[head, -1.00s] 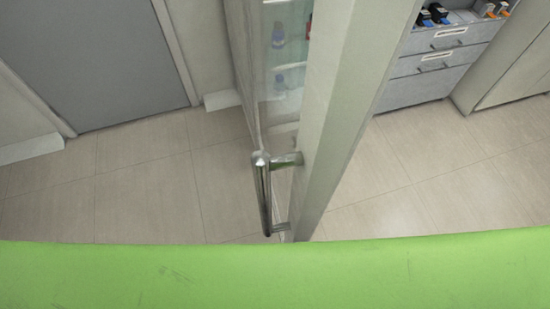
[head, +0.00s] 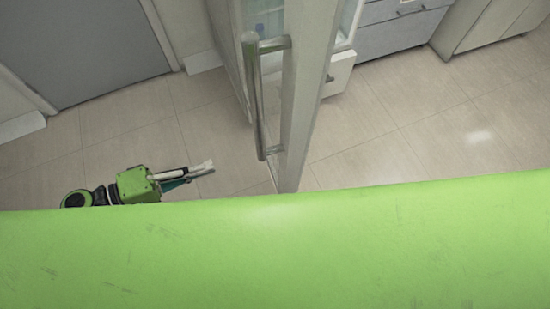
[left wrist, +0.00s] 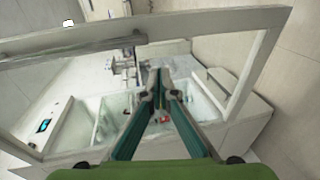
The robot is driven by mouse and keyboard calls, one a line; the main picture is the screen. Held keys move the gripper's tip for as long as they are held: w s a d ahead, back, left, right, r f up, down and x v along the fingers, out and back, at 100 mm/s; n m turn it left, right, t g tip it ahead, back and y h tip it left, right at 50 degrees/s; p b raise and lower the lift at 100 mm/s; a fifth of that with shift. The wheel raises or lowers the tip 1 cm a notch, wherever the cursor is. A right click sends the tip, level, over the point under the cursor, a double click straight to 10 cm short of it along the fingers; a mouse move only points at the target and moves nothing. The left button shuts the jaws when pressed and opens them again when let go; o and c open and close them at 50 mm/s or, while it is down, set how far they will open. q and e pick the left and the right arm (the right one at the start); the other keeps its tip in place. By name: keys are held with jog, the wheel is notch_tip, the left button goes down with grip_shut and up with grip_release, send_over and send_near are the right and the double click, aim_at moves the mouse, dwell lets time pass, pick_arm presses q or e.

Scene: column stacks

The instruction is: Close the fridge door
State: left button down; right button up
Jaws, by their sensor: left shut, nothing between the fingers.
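The fridge door (head: 304,95) stands open and shows nearly edge-on in the middle of the head view. Its long metal handle (head: 252,100) is on the left face. A strip of glass and shelves shows behind the door. My left gripper (head: 210,166) is shut and empty, to the left of the door and apart from the handle. In the left wrist view, the shut fingers (left wrist: 158,80) point toward the fridge, and the door's pale frame (left wrist: 215,22) crosses the top. My right gripper is in neither view.
A grey cabinet with drawers (head: 400,28) stands behind the door on the right. A grey panel (head: 85,45) is at the upper left. The tiled floor (head: 430,130) is clear on both sides of the door. My green body covers the bottom of the head view.

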pick_arm(q)
jog(key=s+d+r+m+g+h, duration=0.1)
jog(key=s+d+r+h, duration=0.25)
jog(key=r, duration=0.55)
jog(key=p, duration=0.4)
send_near(289, 144)
jog(key=shift+y, duration=0.35)
jog(key=x, duration=0.4)
jog(key=r+x, duration=0.1)
jog(key=x, duration=0.1)
jog(key=shift+w+d+f, duration=0.1)
jog(key=shift+d+f, duration=0.05)
jog(key=shift+d, duration=0.4)
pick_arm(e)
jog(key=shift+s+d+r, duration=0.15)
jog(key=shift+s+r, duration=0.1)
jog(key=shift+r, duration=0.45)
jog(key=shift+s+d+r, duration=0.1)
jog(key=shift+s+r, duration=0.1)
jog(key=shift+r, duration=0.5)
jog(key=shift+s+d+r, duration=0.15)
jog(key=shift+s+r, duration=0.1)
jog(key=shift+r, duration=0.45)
